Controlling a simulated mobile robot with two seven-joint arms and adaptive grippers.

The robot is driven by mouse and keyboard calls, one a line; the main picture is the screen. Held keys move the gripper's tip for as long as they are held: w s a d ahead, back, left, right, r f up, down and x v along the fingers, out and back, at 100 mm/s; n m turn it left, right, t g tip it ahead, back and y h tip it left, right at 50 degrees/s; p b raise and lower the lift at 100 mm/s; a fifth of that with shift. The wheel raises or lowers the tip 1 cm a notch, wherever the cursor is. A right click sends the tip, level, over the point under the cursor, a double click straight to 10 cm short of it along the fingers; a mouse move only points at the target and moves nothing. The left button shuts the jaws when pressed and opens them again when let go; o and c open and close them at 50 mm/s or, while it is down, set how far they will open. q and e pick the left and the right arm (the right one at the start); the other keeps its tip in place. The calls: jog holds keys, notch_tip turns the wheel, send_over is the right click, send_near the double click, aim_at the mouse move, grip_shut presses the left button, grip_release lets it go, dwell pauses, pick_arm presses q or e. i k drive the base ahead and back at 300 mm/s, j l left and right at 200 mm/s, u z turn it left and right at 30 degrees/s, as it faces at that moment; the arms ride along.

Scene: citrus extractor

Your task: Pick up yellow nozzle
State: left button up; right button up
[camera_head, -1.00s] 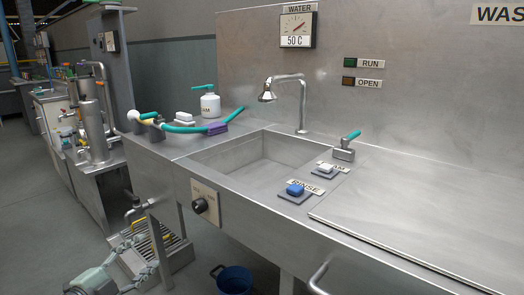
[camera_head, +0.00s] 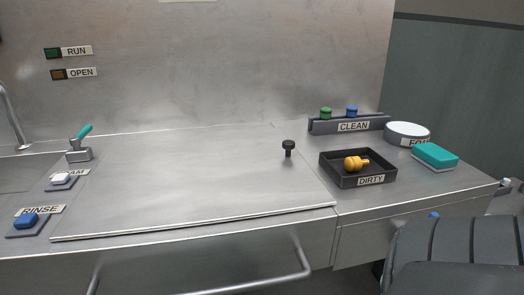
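The yellow nozzle (camera_head: 355,163) lies on its side in the black tray labelled DIRTY (camera_head: 337,176), on the right part of the steel counter.
A CLEAN rack (camera_head: 333,127) holds a green piece (camera_head: 326,113) and a blue piece (camera_head: 352,111). Right of it are a round white container (camera_head: 407,131) and a teal sponge (camera_head: 434,155). A black knob (camera_head: 288,147) stands on the wide, otherwise clear steel panel (camera_head: 190,180).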

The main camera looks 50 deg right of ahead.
aim_at(352, 163)
jog(key=z, duration=2.15)
jog(key=l+u, duration=0.1)
jog(key=l, duration=0.6)
jog(key=k+l+u, duration=0.1)
jog(key=l, duration=0.6)
